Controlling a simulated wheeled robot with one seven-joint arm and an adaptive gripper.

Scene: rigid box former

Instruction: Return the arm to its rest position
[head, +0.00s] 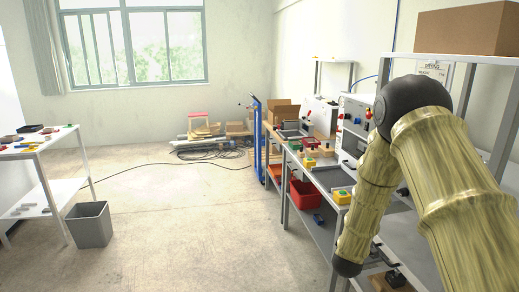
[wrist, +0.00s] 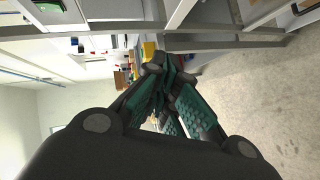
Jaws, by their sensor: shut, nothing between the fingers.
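My gripper (wrist: 158,75) shows in the wrist view with its dark and teal fingers drawn together at the tips. It is shut, with nothing seen between the fingers. In the head view my arm comes in from the right and bends down in front of the workbench; the gripper itself cannot be made out there. The wrist view is turned on its side, with the bench edge along its top and the floor at its right.
A long workbench (head: 322,205) with machines runs along the right, under a shelf holding a cardboard box (head: 466,29). A red bin (head: 304,194) sits on its lower shelf. A white table (head: 38,150) and grey bin (head: 90,225) stand left. The middle floor is clear except for a cable.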

